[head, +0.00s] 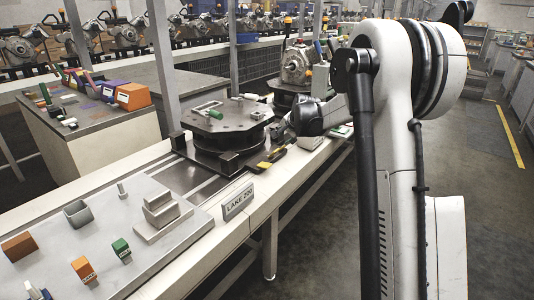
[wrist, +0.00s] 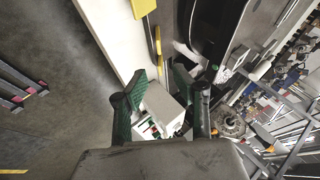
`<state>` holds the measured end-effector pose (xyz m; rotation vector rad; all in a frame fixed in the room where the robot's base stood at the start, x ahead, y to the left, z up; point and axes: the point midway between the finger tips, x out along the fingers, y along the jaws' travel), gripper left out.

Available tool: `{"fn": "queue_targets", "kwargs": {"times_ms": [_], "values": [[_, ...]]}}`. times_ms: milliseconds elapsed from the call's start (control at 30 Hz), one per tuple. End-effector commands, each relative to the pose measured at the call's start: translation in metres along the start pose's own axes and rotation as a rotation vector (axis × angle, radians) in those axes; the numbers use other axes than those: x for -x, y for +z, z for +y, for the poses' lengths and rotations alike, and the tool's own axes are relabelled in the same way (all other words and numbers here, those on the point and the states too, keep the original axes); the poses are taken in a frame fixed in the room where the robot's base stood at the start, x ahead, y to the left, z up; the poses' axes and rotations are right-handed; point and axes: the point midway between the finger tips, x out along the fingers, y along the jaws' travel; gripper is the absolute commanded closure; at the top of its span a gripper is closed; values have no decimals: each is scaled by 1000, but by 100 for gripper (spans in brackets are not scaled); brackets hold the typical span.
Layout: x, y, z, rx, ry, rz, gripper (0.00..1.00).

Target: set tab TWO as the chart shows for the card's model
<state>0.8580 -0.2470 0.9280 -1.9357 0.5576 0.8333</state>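The card (head: 238,202) reads LAKE 200 and stands at the conveyor's front edge in the head view. Beyond it, a dark octagonal fixture (head: 222,124) sits on a round base. A green-handled tab (head: 208,111) and a pale-handled tab (head: 246,97) lie on its top; I cannot read which is TWO. My gripper (wrist: 163,72) shows two green fingers spread apart in the wrist view. A white box with small coloured marks (wrist: 160,108) appears between or beyond them; I see no clear grip on it. In the head view my arm hides the fingers. No chart is readable.
A grey tray (head: 110,225) with coloured blocks and metal blocks fills the near left. A yellow and black tool (head: 268,160) lies beside the fixture. A second fixture with a machine part (head: 297,65) stands farther along. A side table (head: 90,115) holds bins.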

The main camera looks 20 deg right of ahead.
Motion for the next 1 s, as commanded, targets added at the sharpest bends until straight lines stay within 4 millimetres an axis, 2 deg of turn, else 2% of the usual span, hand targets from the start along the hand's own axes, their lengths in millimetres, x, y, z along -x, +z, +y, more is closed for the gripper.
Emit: {"fn": "queue_targets", "kwargs": {"times_ms": [33, 100, 233, 467, 1000], "values": [[-13, -8, 5, -21, -1, 4, 73], [-26, -15, 10, -46, -2, 7, 73], [-39, -21, 15, -72, -5, 10, 73], [-56, -22, 16, -78, -5, 10, 73], [-141, -23, 16, -77, -6, 10, 73]]}}
